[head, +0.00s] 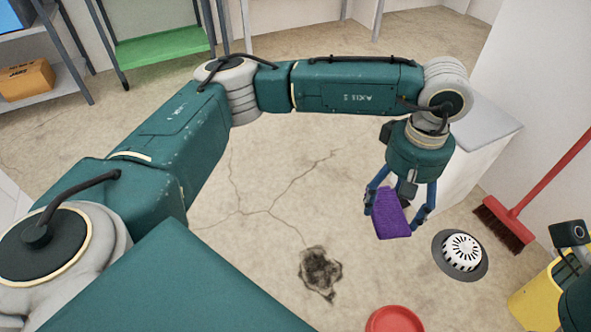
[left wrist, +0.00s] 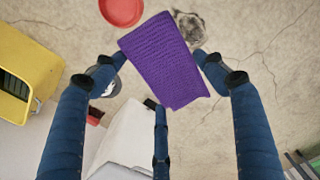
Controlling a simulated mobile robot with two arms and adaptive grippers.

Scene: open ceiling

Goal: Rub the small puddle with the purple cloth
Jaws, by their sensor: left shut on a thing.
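My left gripper (head: 396,212) points down, to the right of the puddle in the head view. It is shut on the purple cloth (head: 391,214), which hangs between its blue fingers above the floor, apart from the puddle. The cloth spreads across the middle of the left wrist view (left wrist: 166,62). My right gripper is not in view.
A red round dish (head: 394,320) lies near the puddle. A floor drain with a white domed cover (head: 461,252) is at the right, by a red broom (head: 510,226) and a yellow bucket (head: 538,297). A white cabinet (head: 485,135) stands behind my left gripper.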

